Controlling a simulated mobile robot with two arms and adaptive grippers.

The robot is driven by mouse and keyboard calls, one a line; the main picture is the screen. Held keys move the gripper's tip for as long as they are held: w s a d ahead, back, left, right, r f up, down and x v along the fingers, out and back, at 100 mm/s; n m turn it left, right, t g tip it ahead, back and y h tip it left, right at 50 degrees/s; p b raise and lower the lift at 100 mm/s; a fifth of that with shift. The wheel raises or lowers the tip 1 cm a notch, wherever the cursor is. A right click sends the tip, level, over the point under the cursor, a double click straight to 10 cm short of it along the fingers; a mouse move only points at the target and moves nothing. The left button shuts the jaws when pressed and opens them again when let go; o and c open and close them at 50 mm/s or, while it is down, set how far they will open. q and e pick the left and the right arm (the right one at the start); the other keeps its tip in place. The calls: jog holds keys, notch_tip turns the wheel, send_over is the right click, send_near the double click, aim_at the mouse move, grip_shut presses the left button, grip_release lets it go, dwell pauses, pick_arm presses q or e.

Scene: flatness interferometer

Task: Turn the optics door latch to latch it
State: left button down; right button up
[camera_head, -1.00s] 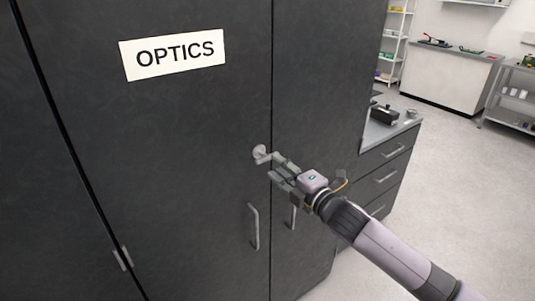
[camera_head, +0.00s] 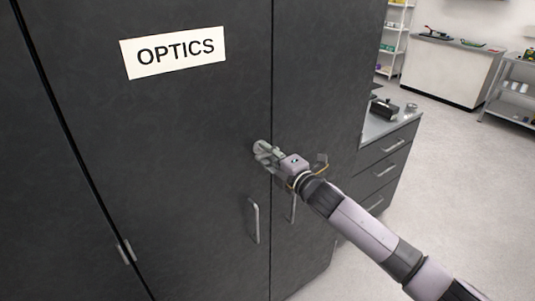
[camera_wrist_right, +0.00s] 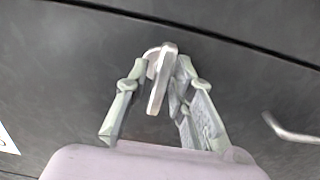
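The optics door latch (camera_head: 260,147) is a pale metal knob with a short lever on the dark door below the "OPTICS" sign (camera_head: 176,52). In the right wrist view the latch lever (camera_wrist_right: 158,80) lies between the two fingers, with a gap visible at least on the left side. My right gripper (camera_head: 266,156) is at the latch, its fingers around the lever and apart; it also shows in the right wrist view (camera_wrist_right: 161,65). In the head view the fingers partly hide the lever. My left gripper is not in view.
Two vertical door handles (camera_head: 253,220) are below the latch, either side of the door seam. A drawer counter (camera_head: 385,150) with items on top stands to the right. Open floor lies beyond, with a white bench (camera_head: 450,70) and shelves at the back.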

grip_shut()
jog(key=shift+m, duration=0.4)
jog(key=m+p, duration=0.1)
jog(key=m, duration=0.6)
jog(key=shift+f, duration=0.1)
jog(key=m, duration=0.5)
jog(key=shift+m, duration=2.3)
